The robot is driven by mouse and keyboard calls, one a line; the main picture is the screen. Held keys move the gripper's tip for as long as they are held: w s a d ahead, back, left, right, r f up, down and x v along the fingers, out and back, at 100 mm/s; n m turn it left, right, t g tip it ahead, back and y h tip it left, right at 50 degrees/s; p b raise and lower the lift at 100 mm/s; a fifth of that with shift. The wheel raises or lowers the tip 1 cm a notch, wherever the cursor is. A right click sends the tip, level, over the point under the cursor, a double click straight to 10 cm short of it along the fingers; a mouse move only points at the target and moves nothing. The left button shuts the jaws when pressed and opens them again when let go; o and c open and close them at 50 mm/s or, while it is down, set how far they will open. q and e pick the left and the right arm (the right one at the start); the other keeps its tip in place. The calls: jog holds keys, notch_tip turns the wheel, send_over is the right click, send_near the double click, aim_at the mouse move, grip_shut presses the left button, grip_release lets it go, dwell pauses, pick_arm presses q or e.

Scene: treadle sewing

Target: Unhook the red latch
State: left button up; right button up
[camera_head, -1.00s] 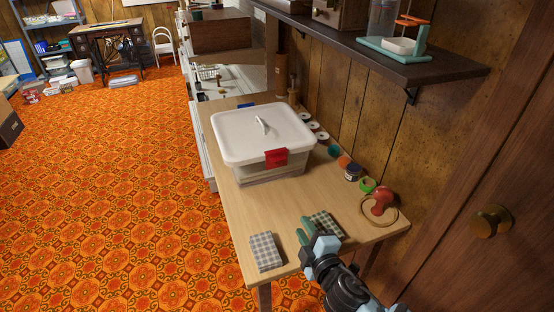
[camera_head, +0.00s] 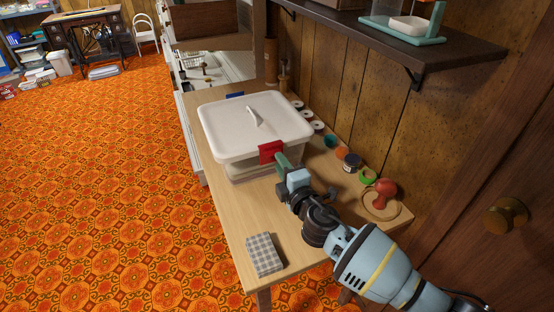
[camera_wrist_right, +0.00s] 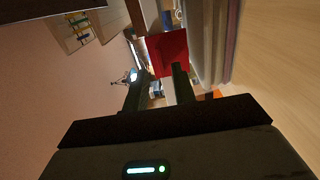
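The red latch (camera_head: 271,152) sits on the front side of a clear box with a white lid (camera_head: 255,124), over the lid's edge. My right gripper (camera_head: 282,160) is just right of the latch, its green fingertips close to it. In the right wrist view the red latch (camera_wrist_right: 167,52) lies just beyond the fingertips (camera_wrist_right: 160,75), which are apart with a gap between them. One finger overlaps the latch in that view; I cannot tell whether it touches. My left gripper is not in view.
The box stands on a wooden table (camera_head: 236,220). A blue latch (camera_head: 235,95) shows at its far side. A checked block (camera_head: 264,254) lies at the front. Spools, small jars and a red-handled object (camera_head: 384,192) line the wall side. A dark shelf (camera_head: 440,55) overhangs at right.

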aim_at(272, 155)
jog(key=shift+x, duration=1.55)
jog(key=shift+c, duration=0.5)
grip_shut()
